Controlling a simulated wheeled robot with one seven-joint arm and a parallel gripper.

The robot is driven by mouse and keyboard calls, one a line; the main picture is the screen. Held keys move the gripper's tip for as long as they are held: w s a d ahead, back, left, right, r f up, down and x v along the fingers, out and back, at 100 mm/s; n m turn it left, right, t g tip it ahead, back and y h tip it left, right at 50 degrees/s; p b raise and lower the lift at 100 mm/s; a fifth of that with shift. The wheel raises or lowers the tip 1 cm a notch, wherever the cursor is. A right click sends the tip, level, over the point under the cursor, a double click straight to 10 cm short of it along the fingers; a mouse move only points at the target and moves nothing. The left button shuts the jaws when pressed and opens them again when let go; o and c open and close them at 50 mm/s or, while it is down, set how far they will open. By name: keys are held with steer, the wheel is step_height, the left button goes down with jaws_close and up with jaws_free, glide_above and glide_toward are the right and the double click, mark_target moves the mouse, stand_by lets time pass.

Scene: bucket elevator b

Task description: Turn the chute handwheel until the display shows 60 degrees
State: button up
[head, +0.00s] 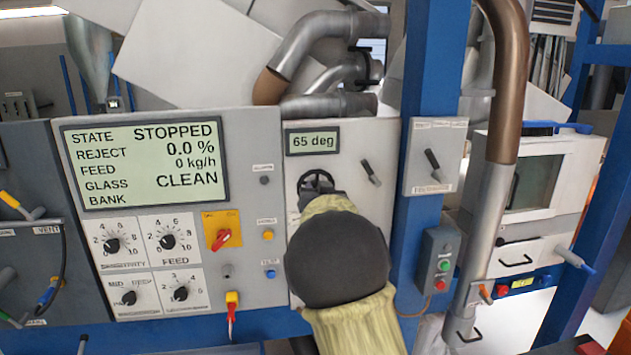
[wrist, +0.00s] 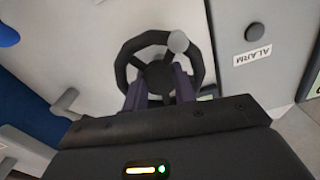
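The chute handwheel (wrist: 124,60) is a black spoked wheel with a pale grey knob (wrist: 178,41) at its upper right in the wrist view. In the head view only the top of the handwheel (head: 317,175) shows above my arm. The display (head: 312,141) above it reads 65 deg. My gripper (wrist: 161,90) is at the wheel, with its two dark fingers apart on either side of the wheel's lower middle. I cannot tell whether they touch it. In the head view my forearm hides most of the gripper and the lower wheel.
A large status screen (head: 146,163) reads STOPPED, with several black dials below it. A small lever (head: 371,172) sits right of the wheel. A blue post (head: 430,80) and a button box (head: 441,264) stand farther right. An ALARM label (wrist: 252,54) shows in the wrist view.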

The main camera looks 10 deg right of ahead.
steer(key=shift+w, duration=0.7)
jaws_close()
steer(key=shift+f+n+b, duration=0.1)
steer(key=shift+n+b, duration=0.3)
steer(key=shift+b, duration=0.1)
